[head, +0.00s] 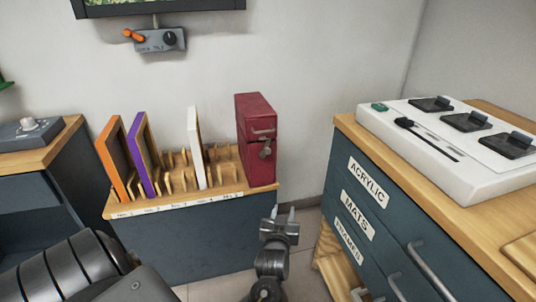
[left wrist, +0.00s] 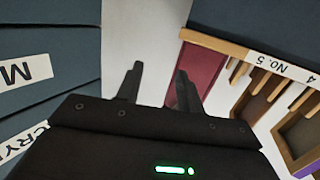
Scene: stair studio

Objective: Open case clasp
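The dark red case (head: 257,112) stands upright at the right end of the slotted wooden rack. Its front carries a grey handle (head: 264,131) and below it a metal clasp (head: 265,151); I cannot tell the clasp's state for sure. My left gripper (head: 282,213) is open and empty, below and in front of the case, apart from it. In the left wrist view, the fingers (left wrist: 159,84) are spread, with part of the red case (left wrist: 201,68) beyond the right finger. The clasp is not clear there. My right gripper is not in view.
The rack (head: 170,204) also holds orange (head: 111,155), purple (head: 139,150) and white (head: 194,140) panels. A drawer cabinet (head: 400,215) with protruding handles stands right, with a white switch console (head: 455,165) on top. A gap of floor separates rack and cabinet.

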